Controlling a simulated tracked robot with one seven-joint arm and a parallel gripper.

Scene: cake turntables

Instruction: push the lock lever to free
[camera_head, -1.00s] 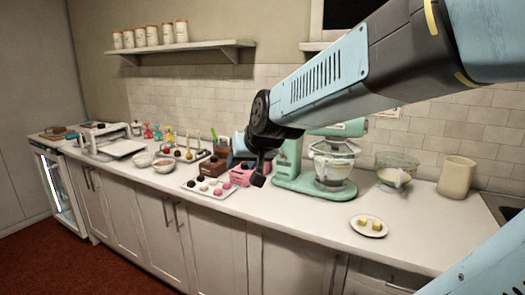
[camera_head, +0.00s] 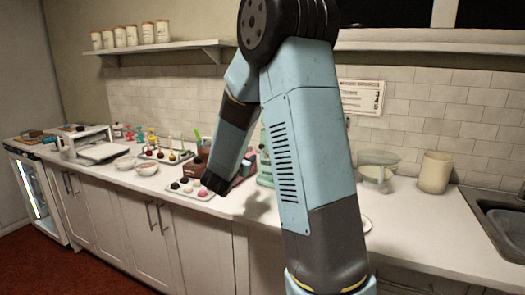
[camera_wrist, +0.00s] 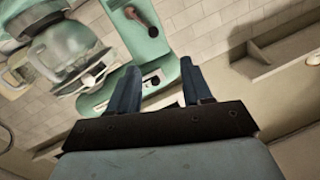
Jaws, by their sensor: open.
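A teal stand mixer (camera_wrist: 100,45) fills the upper left of the wrist view. In the head view only a teal sliver of the mixer (camera_head: 265,172) shows, since my arm hides the rest. I cannot tell for sure which is the lock lever. Contact with the mixer cannot be made out.
A tray of round sweets (camera_head: 190,189) lies on the counter left of the mixer. Glass bowls (camera_head: 378,171) and a beige canister (camera_head: 435,173) stand to the right, before a sink (camera_head: 505,222). A wall shelf (camera_head: 165,49) runs above at the left.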

